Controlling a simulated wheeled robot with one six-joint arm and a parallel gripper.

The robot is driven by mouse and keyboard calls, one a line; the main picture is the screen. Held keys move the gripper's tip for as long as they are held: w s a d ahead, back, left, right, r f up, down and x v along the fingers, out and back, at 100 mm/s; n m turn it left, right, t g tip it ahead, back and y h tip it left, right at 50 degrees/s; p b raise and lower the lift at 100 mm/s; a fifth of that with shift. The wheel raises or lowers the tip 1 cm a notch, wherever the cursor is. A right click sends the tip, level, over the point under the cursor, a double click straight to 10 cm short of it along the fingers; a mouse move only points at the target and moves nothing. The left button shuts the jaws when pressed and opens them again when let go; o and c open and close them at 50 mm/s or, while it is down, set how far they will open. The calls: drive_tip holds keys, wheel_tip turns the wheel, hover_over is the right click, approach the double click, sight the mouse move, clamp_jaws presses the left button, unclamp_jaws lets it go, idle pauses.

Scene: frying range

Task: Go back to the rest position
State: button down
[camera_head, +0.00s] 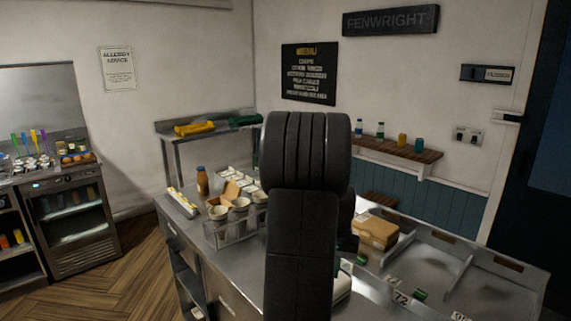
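My own arm rises through the middle of the head view as dark, thick links. It covers the centre of the steel counter (215,270). My gripper is not visible; it is hidden behind the arm or outside the picture. I cannot see whether anything is held. A brown cardboard box (375,232) stands on the counter just right of the arm. A wire rack with several paper cups (218,212) and small containers stands just left of the arm.
A brown bottle (202,181) stands behind the rack. Steel bays with number tags (401,298) lie at the right. A glass-door fridge (75,225) stands at the left. The wooden floor (130,265) between is clear.

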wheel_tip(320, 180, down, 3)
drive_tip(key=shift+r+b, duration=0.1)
drive_tip(key=shift+b, duration=0.65)
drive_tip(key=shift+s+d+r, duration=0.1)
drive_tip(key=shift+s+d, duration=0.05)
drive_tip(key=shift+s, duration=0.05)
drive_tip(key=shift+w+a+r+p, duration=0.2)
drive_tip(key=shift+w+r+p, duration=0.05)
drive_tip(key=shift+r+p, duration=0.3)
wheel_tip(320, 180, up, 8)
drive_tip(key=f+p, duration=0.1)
drive_tip(key=p, duration=0.4)
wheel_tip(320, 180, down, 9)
drive_tip(key=b, duration=0.6)
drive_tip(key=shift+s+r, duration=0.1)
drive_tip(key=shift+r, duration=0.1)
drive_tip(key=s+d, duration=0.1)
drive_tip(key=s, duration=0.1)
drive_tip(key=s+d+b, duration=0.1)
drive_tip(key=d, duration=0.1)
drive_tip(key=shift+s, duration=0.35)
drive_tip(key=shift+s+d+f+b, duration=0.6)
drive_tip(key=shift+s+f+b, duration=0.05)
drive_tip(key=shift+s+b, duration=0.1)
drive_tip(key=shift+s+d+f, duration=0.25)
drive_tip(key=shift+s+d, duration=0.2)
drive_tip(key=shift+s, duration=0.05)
